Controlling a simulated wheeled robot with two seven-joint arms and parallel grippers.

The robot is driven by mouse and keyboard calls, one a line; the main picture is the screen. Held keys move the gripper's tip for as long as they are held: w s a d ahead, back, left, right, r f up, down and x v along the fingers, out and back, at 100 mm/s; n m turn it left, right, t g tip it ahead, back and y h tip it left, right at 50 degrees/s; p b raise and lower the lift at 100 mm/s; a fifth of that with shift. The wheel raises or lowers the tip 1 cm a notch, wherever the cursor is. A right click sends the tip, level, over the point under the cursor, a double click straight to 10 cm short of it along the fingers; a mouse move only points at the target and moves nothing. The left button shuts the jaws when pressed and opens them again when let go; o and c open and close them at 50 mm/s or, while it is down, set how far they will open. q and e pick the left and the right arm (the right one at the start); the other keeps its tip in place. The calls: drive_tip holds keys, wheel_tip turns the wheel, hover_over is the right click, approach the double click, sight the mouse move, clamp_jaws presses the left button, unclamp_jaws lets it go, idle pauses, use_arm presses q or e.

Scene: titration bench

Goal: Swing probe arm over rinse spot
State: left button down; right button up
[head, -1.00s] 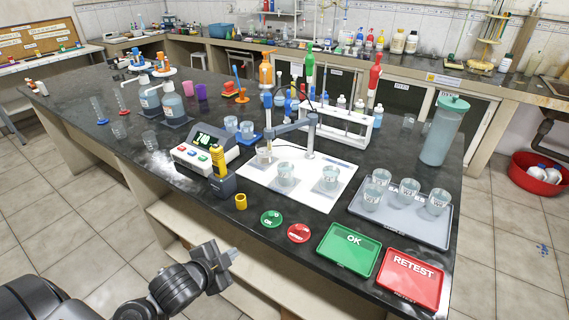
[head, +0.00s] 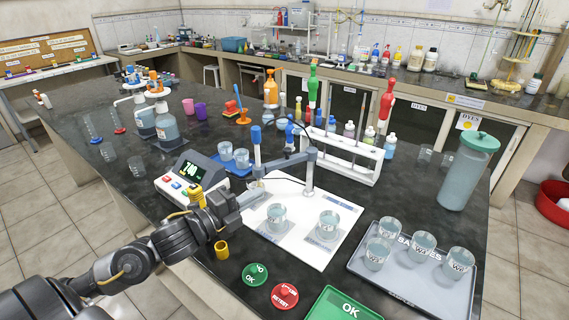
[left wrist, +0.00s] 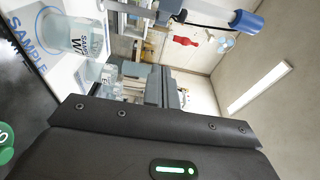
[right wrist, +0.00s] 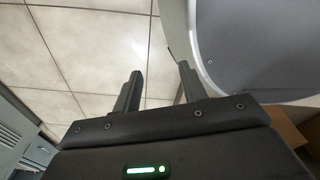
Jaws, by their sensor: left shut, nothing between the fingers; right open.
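The probe arm (head: 290,160) is a grey bar on an upright post over the white sheet (head: 310,255). It points left, with the blue-capped probe (head: 256,148) upright at its free end. The blue cap (left wrist: 246,22) also shows in the left wrist view. My left gripper (head: 256,191) is shut and empty, just in front of and below the probe end; I cannot tell whether it touches. I cannot read a rinse label. My right gripper (right wrist: 160,85) is open and empty, over the floor, outside the head view.
Two beakers (head: 277,217) (head: 328,226) stand on the sheet. The meter (head: 187,172) is left of it, partly behind my left arm. A bottle rack (head: 345,152) stands behind, a beaker tray (head: 415,285) at right. Green and red discs (head: 255,274) (head: 285,296) lie in front.

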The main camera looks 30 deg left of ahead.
sight(279, 165)
use_arm(q)
drive_tip(key=w+p, duration=0.4)
drive_tip(key=w, duration=0.7)
use_arm(e)
drive_tip(key=r, duration=0.1)
drive_tip(key=s+r, duration=0.1)
drive_tip(key=r, duration=0.2)
drive_tip(key=shift+s+r, duration=0.2)
drive_tip(key=shift+s, duration=0.2)
use_arm(q)
drive_tip(key=shift+w, duration=0.1)
drive_tip(key=shift+a, duration=0.1)
drive_tip(key=shift+w+a, duration=0.35)
drive_tip(key=shift+a, duration=0.4)
use_arm(e)
drive_tip(key=shift+f, duration=0.15)
use_arm(q)
drive_tip(key=shift+r, duration=0.15)
